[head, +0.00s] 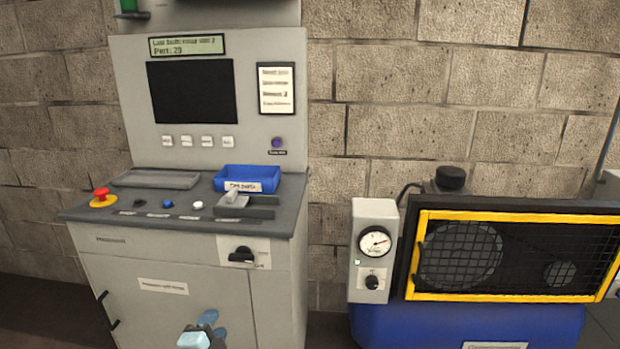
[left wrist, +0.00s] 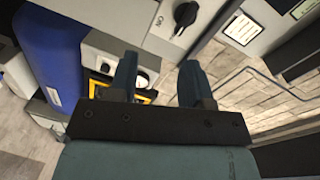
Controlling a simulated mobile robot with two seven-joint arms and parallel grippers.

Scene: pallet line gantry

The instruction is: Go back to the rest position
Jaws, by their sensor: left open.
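My left gripper (head: 205,332) shows at the bottom edge of the head view, in front of the grey cabinet of the control console (head: 190,285). Only its pale blue-grey end shows there. In the left wrist view the two dark fingers of my left gripper (left wrist: 160,72) stand apart with nothing between them. My right gripper is in neither view.
The console has a red stop button (head: 102,196), a blue bin (head: 247,178), a grey tray (head: 156,179) and a black rotary knob (head: 242,255). To the right stands a compressor with a yellow-framed guard (head: 515,215) and a gauge (head: 374,241). A block wall (head: 400,100) is behind.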

